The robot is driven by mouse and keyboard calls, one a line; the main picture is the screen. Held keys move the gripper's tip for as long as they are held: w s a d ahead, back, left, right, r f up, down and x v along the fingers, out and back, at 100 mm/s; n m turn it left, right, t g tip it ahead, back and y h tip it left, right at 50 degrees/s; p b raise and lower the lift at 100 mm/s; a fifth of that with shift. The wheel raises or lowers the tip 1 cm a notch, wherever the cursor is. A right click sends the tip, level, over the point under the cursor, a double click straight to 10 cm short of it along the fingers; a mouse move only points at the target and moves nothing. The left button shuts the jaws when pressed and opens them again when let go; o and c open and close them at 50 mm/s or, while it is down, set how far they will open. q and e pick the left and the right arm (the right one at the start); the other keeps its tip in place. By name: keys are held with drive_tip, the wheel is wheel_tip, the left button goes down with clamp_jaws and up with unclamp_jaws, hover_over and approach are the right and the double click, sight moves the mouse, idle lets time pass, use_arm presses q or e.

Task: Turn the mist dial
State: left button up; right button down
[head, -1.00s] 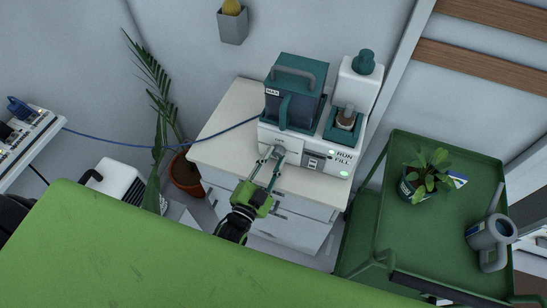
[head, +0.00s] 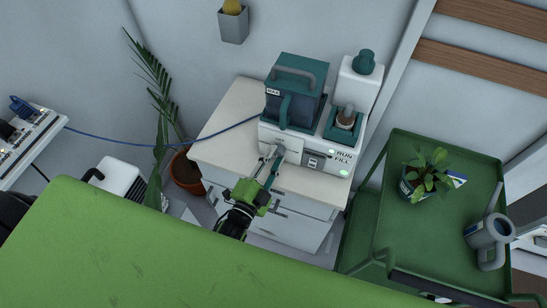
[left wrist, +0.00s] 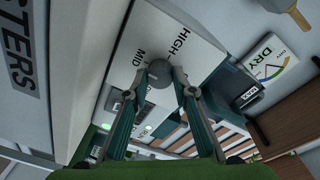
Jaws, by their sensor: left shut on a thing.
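The mist dial (left wrist: 160,73) is a round grey knob on the white front panel of the humidifier (head: 318,145). HIGH and MID are printed beside the dial in the left wrist view. My left gripper (head: 274,154) reaches up to the panel from below. In the left wrist view my left gripper (left wrist: 160,78) has its two fingertips closed on opposite sides of the dial. In the head view the fingertips largely hide the dial. The dial's pointer cannot be made out. My right gripper is not in view.
The humidifier stands on a white cabinet (head: 219,142), with green lights beside RUN and FILL. A green cart (head: 435,215) with a potted plant (head: 425,176) and a watering can (head: 490,240) stands to the right. A potted palm (head: 184,172) stands left. A green surface (head: 130,240) fills the foreground.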

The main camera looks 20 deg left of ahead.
use_arm(q)
drive_tip(key=shift+w+r, duration=0.25)
drive_tip(key=shift+r, duration=0.15)
drive_tip(key=o, duration=1.1)
drive_tip(key=shift+f, duration=0.3)
drive_tip(key=s, duration=0.4)
drive_tip(key=s+a, duration=0.1)
drive_tip(key=s, duration=0.7)
drive_tip(key=shift+a, duration=0.25)
drive_tip(key=s+f+n+g, duration=0.3)
drive_tip(key=s+f+g, duration=0.1)
drive_tip(key=f, duration=0.8)
drive_tip(key=s+f+n+g, duration=0.2)
drive_tip(key=s+f+g, duration=0.25)
drive_tip(key=f, duration=0.75)
drive_tip(key=s+a+f+n+g, duration=0.1)
drive_tip(key=s+a+f+g, duration=0.1)
drive_tip(key=s+f, duration=0.3)
drive_tip(key=s+a+f+n+g+y, duration=0.1)
drive_tip(key=s+f, duration=0.4)
drive_tip(key=s, duration=0.5)
drive_tip(key=s+a+f+n+g+y, duration=0.1)
drive_tip(key=s+a+f+n+g, duration=0.2)
drive_tip(key=s+f+g, duration=0.2)
drive_tip(key=shift+s+a+f, duration=0.1)
drive_tip(key=shift+s+a, duration=0.05)
drive_tip(key=shift+s, duration=0.45)
drive_tip(key=shift+s+a+f, duration=0.1)
drive_tip(key=shift+s+a, duration=0.05)
drive_tip(key=shift+s, duration=0.4)
